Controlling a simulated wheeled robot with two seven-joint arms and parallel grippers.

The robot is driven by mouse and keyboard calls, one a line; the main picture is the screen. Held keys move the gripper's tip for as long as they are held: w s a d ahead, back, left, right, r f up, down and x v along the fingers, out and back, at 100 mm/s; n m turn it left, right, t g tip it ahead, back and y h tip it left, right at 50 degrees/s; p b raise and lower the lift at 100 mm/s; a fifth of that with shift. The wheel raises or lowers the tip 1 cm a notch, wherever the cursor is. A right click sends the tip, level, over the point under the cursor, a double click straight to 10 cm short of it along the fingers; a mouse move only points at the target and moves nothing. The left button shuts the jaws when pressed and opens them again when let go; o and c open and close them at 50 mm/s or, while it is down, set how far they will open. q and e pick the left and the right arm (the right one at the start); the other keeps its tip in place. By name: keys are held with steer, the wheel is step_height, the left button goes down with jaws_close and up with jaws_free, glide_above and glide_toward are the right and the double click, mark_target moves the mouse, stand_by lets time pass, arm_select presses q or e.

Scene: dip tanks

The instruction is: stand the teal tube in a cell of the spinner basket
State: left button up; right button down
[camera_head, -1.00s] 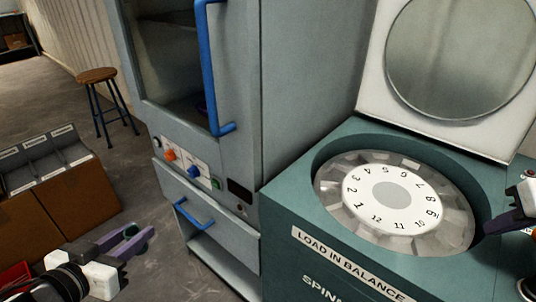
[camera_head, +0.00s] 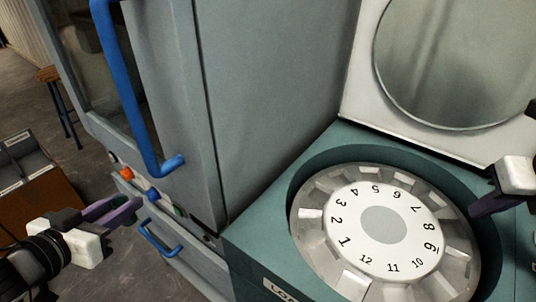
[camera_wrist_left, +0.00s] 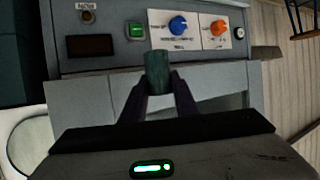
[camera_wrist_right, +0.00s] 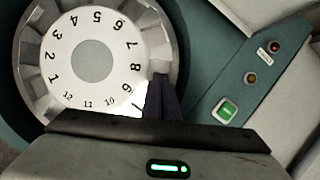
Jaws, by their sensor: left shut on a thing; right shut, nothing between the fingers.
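The teal tube (camera_wrist_left: 157,72) is held between the fingers of my left gripper (camera_wrist_left: 158,100) in the left wrist view, its end pointing away from the palm. In the head view my left gripper (camera_head: 124,210) is at the lower left, in front of the grey cabinet and apart from the spinner; the tube is hard to make out there. The spinner basket (camera_head: 312,230) is a round ring of numbered cells inside the teal spinner, and it also shows in the right wrist view (camera_wrist_right: 35,88). My right gripper (camera_head: 478,208) is shut and empty over the basket's right rim.
The spinner's raised lid (camera_head: 362,85) is behind the basket. A stool (camera_head: 62,105) and a brown bin (camera_head: 40,205) are at the left.

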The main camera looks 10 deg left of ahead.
mark_target(445, 227)
steer(key=shift+f, duration=0.45)
arm_select(q)
steer(key=shift+s+r, duration=0.2)
steer(key=shift+s, duration=0.15)
arm_select(e)
steer(key=x, duration=0.8)
steer(key=shift+s+f, duration=0.1)
steer(key=shift+f, duration=0.1)
arm_select(q)
steer(key=shift+d, duration=0.1)
